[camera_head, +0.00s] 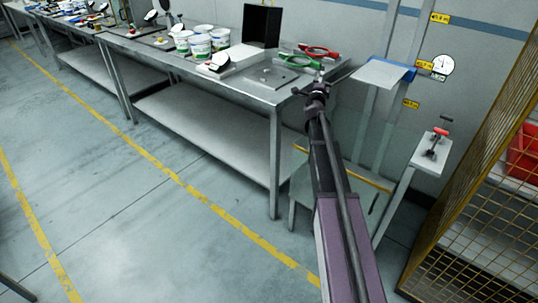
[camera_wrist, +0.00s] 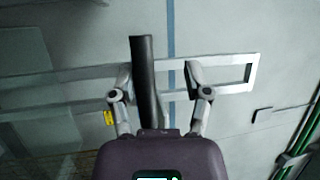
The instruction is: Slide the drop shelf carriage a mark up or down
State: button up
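The drop shelf carriage appears to be the pale shelf with a blue edge (camera_head: 385,72) on two upright grey rails at the wall, in the head view. Yellow mark labels stand right of the rails: an upper one (camera_head: 440,18), a middle one (camera_head: 425,65) near the shelf's height, and a lower one (camera_head: 411,103). Their text is unreadable. My gripper (camera_head: 321,76) is left of the shelf and apart from it. In the wrist view my gripper (camera_wrist: 158,68) is open. A dark bar (camera_wrist: 142,65) shows between its fingers; I cannot tell whether it touches them. The rails' pale frame (camera_wrist: 254,72) lies behind.
A workbench (camera_head: 278,98) with white tubs (camera_head: 200,46), a black box (camera_head: 262,25) and red and green tools (camera_head: 318,51) is on the left. A red-handled clamp (camera_head: 438,133) on a post and a yellow mesh cage (camera_head: 470,170) are on the right.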

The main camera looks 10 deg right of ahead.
jog(key=f+b+v, duration=0.1)
jog(key=b+v, duration=0.2)
jog(key=v, duration=1.1)
jog(key=s+a+f+n+g+y+b, duration=0.2)
jog(key=a+f+n+y, duration=0.4)
jog(key=a+f+n, duration=0.2)
jog(key=s+a+f+n+g+y+b, duration=0.3)
jog(key=a+f+n+y, duration=0.3)
jog(key=a, duration=0.5)
jog(key=shift+s+f+n+g, duration=0.3)
jog(key=shift+f+n, duration=0.7)
jog(key=shift+f, duration=0.75)
jog(key=w+d+r+m+t+h+p, duration=0.2)
jog(key=w+d+r+m+h, duration=0.1)
jog(key=d+r+m+h, duration=0.3)
jog(key=w+d+r+m+t+h+p, duration=0.2)
jog(key=d+r+m+h, duration=0.4)
jog(key=d+r+m, duration=0.4)
jog(key=w+d+r+t, duration=0.1)
jog(key=d, duration=0.2)
jog(key=shift+d+t+p, duration=0.2)
jog(key=shift+t+p, duration=0.1)
jog(key=shift+w+r, duration=0.1)
jog(key=shift+w, duration=0.05)
